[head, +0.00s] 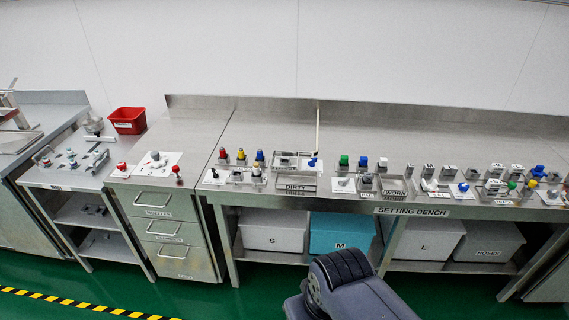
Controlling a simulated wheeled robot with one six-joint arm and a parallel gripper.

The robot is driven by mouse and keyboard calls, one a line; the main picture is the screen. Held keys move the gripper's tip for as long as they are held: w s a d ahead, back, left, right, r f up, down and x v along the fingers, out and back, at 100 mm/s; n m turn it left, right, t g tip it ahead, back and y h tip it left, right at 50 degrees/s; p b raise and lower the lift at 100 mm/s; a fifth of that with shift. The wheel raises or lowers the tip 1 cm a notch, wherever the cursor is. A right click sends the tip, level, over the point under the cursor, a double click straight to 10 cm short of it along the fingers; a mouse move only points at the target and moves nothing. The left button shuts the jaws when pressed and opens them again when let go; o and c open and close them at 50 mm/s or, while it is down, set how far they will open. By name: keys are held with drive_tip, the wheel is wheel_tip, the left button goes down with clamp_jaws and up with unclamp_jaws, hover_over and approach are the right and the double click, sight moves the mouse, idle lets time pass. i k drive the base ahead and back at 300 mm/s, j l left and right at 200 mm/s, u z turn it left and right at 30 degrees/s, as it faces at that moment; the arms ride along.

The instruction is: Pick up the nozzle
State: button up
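Several small coloured parts that could be nozzles stand along the benches, but I cannot tell which one is the nozzle. Red, blue and yellow capped pieces (241,155) stand in a row on the setting bench (290,128), behind a tray marked DIRTY (296,186). A green piece (344,160) and blue pieces (363,161) stand to the right of it. Red-topped pieces (177,170) sit on the drawer cabinet (165,203). My arm rises at the bottom middle, in front of the bench. My gripper is not in view.
A red bin (127,120) stands at the back left. Grey bins (275,230) and a teal bin marked M (340,233) are on the shelf below. A tray marked WORN (395,187) is farther right. The green floor in front is clear, with a striped line (80,304).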

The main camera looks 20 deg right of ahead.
sight(256, 166)
drive_tip(key=i+j+z, duration=0.1)
drive_tip(key=i+z, duration=0.15)
drive_tip(key=i, duration=0.15)
drive_tip(key=i+j+z, duration=0.2)
drive_tip(key=i, duration=0.2)
drive_tip(key=i+j+z, duration=0.25)
drive_tip(key=i, duration=0.15)
drive_tip(key=l, duration=0.1)
